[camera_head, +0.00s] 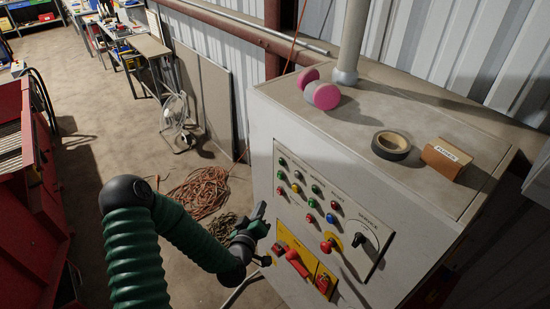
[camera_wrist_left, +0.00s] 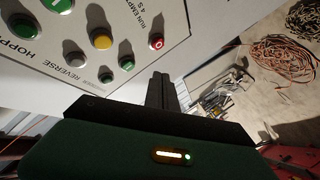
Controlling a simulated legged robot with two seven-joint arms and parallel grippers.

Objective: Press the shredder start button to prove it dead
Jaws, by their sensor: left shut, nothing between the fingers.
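The grey control cabinet (camera_head: 262,150) carries a panel (camera_head: 345,205) with rows of green, red, yellow, white and blue buttons. The labels in the head view are too small to read, so I cannot tell there which button is start. In the left wrist view a green button marked I (camera_wrist_left: 58,5) is cut by the top edge, and a red button marked O (camera_wrist_left: 156,41) sits near the panel's corner. My left gripper (camera_head: 260,211) is shut and empty, just left of the panel; its closed fingers (camera_wrist_left: 160,92) show below the red button, apart from it. My right gripper is out of view.
Below the buttons are a red mushroom knob (camera_head: 328,245), a black rotary switch (camera_head: 359,240) and a red-handled switch (camera_head: 292,257) on a yellow plate. Black tape (camera_head: 391,145) and pink-ended ear defenders (camera_head: 324,96) lie on the cabinet top. Orange cable (camera_head: 200,190) lies on the floor behind my arm.

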